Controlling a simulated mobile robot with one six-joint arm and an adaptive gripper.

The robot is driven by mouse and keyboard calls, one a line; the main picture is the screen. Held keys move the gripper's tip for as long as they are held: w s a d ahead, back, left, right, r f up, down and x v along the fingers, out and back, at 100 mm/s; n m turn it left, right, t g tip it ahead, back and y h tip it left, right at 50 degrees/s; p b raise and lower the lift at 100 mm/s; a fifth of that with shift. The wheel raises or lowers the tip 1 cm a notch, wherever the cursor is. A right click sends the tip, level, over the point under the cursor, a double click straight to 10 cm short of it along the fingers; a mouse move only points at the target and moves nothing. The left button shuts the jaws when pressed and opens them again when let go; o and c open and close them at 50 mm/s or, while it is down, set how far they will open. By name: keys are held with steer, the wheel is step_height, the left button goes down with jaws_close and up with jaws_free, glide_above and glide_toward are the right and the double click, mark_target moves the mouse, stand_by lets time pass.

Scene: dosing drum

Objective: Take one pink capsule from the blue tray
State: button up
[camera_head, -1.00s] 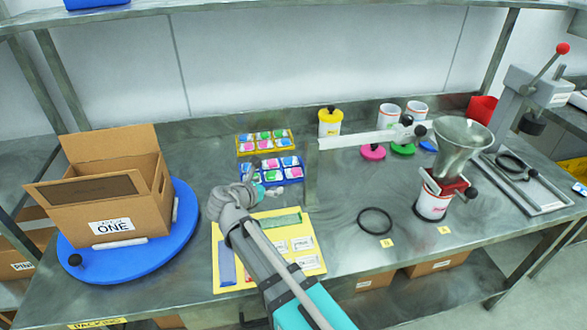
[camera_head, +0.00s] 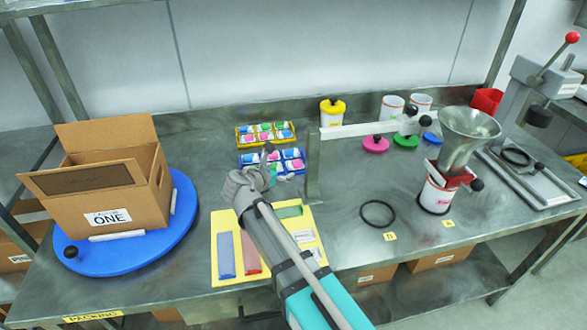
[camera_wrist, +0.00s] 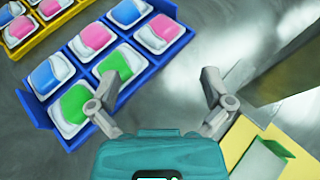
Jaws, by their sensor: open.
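The blue tray (camera_head: 243,161) stands on the steel bench behind the yellow board. In the wrist view the blue tray (camera_wrist: 38,109) fills the upper left, with blue, green and pink packs in its cells. One pink capsule pack (camera_wrist: 95,37) sits in the middle, another pink capsule pack (camera_wrist: 163,27) at the tray's right end. My gripper (camera_wrist: 162,82) is open and empty. Its left finger overlaps the edge of the near green pack; its right finger is over bare bench. In the head view my gripper (camera_head: 267,154) is at the tray and hides part of it.
A yellow tray (camera_wrist: 52,37) lies beyond the blue one. An upright metal post (camera_head: 312,168) with a white beam stands close to the right of the blue tray. The yellow board (camera_head: 217,250) lies in front. A box on a blue turntable (camera_head: 130,258) is at left.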

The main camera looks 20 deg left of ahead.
mark_target(293, 165)
steer(key=shift+b+x, duration=0.4)
steer(key=shift+x, duration=1.2)
steer(key=shift+b+x, duration=0.85)
steer(key=shift+x, duration=1.65)
steer(key=shift+r, duration=0.1)
steer(key=shift+w, duration=0.1)
steer(key=c, duration=0.8)
